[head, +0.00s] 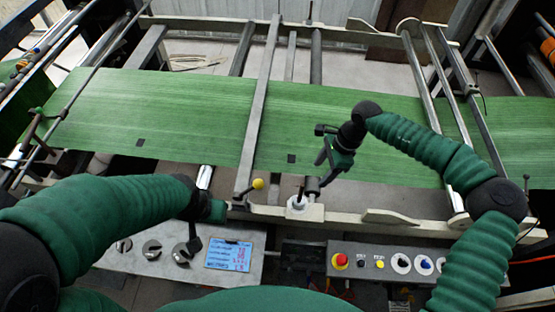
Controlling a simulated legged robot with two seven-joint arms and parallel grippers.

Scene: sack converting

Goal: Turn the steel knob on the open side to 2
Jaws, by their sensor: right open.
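I cannot read any number there, and cannot tell for certain which knob is the steel one. My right gripper (324,166) is open and empty, just above and to the right of the grey knob, apart from it as far as I can see. My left gripper (194,243) hangs over the left panel near its round knobs; its fingers are too small and dark to tell their state.
The right panel has a red button (340,261) and smaller controls. A yellow ball-topped lever (258,184) stands by the grey crossbar (262,100). Frame rails border the sheet.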

